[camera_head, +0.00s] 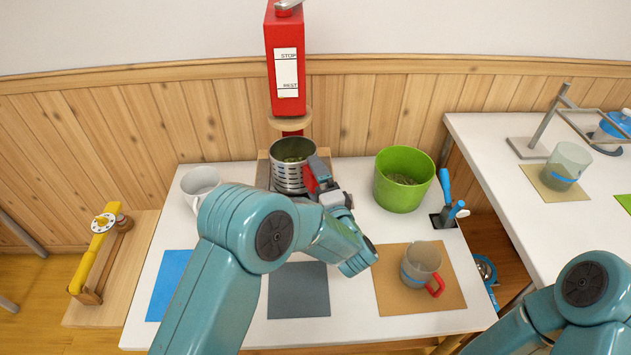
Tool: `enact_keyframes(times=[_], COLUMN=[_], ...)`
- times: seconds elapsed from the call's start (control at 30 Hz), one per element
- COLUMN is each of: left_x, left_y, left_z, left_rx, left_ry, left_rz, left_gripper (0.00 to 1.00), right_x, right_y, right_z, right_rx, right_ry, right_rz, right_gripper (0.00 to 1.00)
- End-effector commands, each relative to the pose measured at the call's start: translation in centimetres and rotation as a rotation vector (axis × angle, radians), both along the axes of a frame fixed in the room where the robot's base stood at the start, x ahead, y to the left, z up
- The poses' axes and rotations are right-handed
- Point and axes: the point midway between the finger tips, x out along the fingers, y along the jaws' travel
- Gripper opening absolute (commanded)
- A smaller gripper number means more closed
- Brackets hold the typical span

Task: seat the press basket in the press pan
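The press basket (289,177) is a perforated steel cylinder with green bits inside. It stands upright in front of the red press (285,60), below its round wooden plate (290,119). My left gripper (316,174) is at the basket's right side, with its red-and-dark fingers closed at the wall near the rim. My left forearm and wrist cover the area just below the basket. I cannot make out the press pan, so whether the basket is in it or above it cannot be told. My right arm is at the lower right, with its gripper out of view.
A white mug (199,185) stands left of the basket, and a green pot (403,180) to its right. A jug with a red handle (420,264) is on the tan mat (395,301). The blue mat (170,284) and the grey mat (298,291) look bare.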

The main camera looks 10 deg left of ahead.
Motion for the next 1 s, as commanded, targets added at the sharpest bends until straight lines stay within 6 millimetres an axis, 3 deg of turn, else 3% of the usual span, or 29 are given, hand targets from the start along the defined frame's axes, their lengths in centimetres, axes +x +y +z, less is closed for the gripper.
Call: enact_keyframes(times=[0.53, 1.0], left_x=[-0.1, -0.1], left_y=[-0.6, -0.8], left_z=[-1.6, -1.9], left_rx=[-0.001, -0.001], left_ry=[-0.003, 0.004], left_rz=[-0.002, -0.007], left_gripper=[0.98, 0.98], right_x=[0.0, 0.0], right_y=[0.0, 0.0], right_z=[-1.0, -1.0], right_rx=[0.0, 0.0], right_ry=[0.0, 0.0], right_rz=[0.0, 0.0], right_gripper=[0.43, 0.43])
